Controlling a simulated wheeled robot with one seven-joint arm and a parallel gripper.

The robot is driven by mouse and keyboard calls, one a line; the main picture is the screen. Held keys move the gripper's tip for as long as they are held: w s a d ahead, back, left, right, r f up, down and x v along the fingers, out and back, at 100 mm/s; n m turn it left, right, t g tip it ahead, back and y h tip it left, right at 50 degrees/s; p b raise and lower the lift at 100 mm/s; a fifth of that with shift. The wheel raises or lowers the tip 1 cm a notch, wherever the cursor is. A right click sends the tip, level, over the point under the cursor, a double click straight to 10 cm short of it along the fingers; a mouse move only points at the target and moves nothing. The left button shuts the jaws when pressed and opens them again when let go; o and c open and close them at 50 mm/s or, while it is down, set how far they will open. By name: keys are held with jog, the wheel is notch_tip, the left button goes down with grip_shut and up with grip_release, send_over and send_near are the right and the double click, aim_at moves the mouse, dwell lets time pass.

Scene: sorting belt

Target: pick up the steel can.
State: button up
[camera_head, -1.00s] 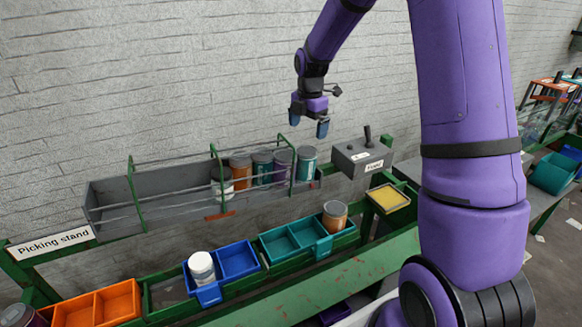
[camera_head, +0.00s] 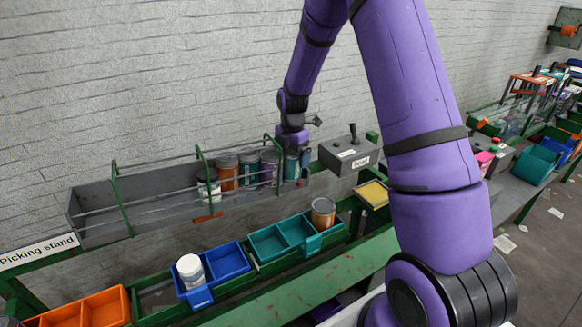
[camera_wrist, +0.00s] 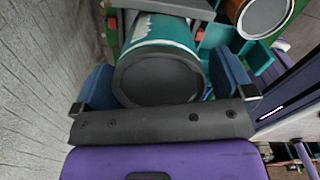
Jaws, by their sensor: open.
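My gripper (camera_head: 292,157) is at the right end of the grey rack (camera_head: 95,207). Its two blue fingers are open on either side of a teal can (camera_wrist: 160,38) with a pale wavy band and a dark grey end. In the wrist view this can lies between the fingers; I cannot tell whether they touch it.
A grey control box (camera_head: 347,158) stands just right of the rack. Below are a teal bin (camera_head: 268,243) with an orange can (camera_head: 323,213), a blue bin (camera_head: 230,259) with a white jar (camera_head: 190,270), and an orange bin (camera_head: 95,309).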

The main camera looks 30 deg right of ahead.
jog(key=shift+f, duration=0.1)
jog(key=c, duration=0.9)
jog(key=shift+r, duration=0.5)
jog(key=r, duration=0.2)
jog(key=shift+s+r, duration=0.3)
jog(key=shift+s, duration=0.1)
jog(key=s, duration=1.7)
jog(key=shift+s, duration=0.15)
